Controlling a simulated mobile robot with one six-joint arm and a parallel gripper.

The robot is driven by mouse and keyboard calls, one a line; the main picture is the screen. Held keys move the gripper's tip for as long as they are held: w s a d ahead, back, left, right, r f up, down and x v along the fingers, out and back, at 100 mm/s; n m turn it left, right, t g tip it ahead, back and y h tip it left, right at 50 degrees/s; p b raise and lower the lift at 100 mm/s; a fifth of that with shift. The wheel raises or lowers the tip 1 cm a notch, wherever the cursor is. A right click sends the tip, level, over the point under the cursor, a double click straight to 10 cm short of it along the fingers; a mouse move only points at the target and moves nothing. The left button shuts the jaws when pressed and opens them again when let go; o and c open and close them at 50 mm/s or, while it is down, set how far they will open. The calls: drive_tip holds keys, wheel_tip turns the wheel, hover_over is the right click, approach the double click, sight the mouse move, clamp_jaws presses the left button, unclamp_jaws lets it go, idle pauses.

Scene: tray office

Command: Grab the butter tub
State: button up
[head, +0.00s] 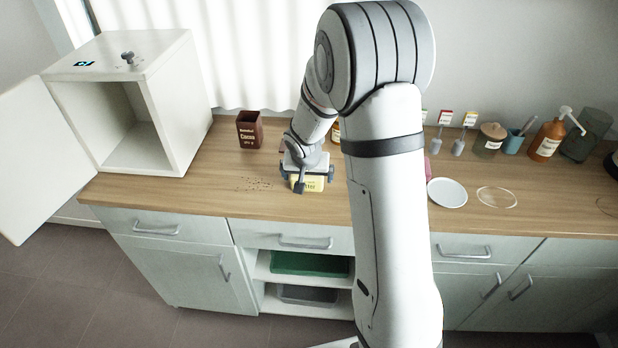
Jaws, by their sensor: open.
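A yellow tub with dark print, which looks like the butter tub (311,186), sits on the wooden counter near its front edge. My gripper (307,176) is directly above and at the tub, pointing down, with its jaws apart. One finger shows near the tub's left side and one near its right side. The gripper and wrist cover the tub's top and back. I cannot tell whether the fingers touch it.
A brown cocoa box (249,130) stands behind left, with crumbs (254,184) on the counter (180,195). An open white cabinet (178,110) is at the left. A white plate (447,192), pump bottle (548,138) and jars are at the right. My arm hides the counter's middle.

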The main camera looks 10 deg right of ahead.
drive_tip(key=c, duration=1.1)
drive_tip(key=shift+r, duration=0.15)
